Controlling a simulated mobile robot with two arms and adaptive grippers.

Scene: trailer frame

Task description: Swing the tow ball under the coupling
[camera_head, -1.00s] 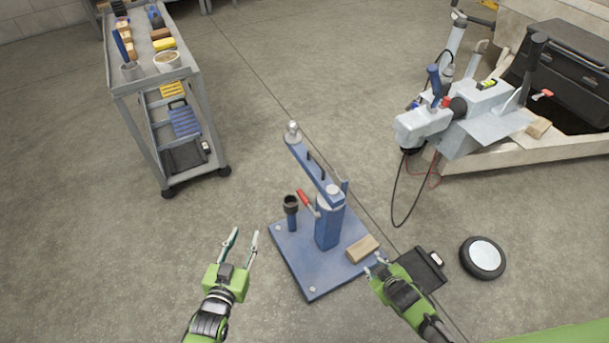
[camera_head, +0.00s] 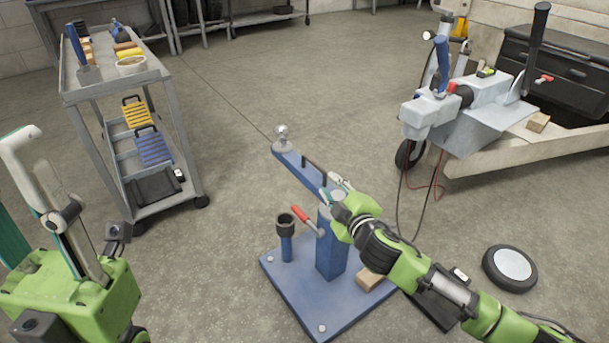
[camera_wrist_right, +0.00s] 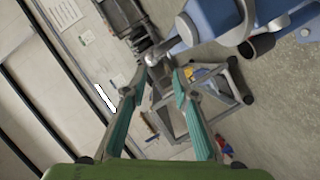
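The silver tow ball (camera_head: 281,135) sits on the far end of the blue swing arm (camera_head: 297,167). This arm points up-left from its post (camera_head: 331,245) on a blue base plate (camera_head: 290,297). The coupling (camera_head: 425,115) is the pale grey housing at the trailer's front, right of the ball and apart from it. My right gripper (camera_head: 335,188) is at the swing arm near its pivot and partly hides it. In the right wrist view (camera_wrist_right: 155,82) its fingers are apart with nothing between them. My left gripper (camera_head: 35,190) is raised at the left edge, fingers apart, empty.
A red-handled lever (camera_head: 303,216) and a dark-topped socket (camera_head: 286,223) stand beside the post. A wooden block (camera_head: 368,279) lies on the plate. A wheel (camera_head: 510,268) lies at the right. A tool cart (camera_head: 180,118) stands at the left. Floor between cart and stand is clear.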

